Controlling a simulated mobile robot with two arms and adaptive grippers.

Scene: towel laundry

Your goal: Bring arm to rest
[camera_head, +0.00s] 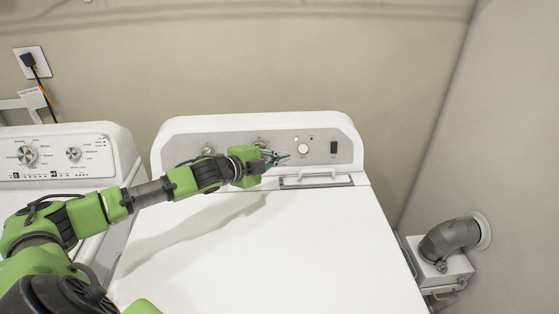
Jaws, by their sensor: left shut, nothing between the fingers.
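My left arm, green and black, comes in from the lower left and stretches over the white top of the right-hand machine (270,260). My left gripper (282,157) is at the machine's control panel (318,147), in front of its knobs, and is shut and empty. Whether it touches the panel I cannot tell. A round white knob (303,149) lies just right of the fingertips. My right gripper is not in view.
A second white machine with dials (60,160) stands at the left. A grey vent pipe (448,240) joins the right wall. A wall outlet with a black plug (30,62) is at the upper left. The machine's top is clear apart from my arm above it.

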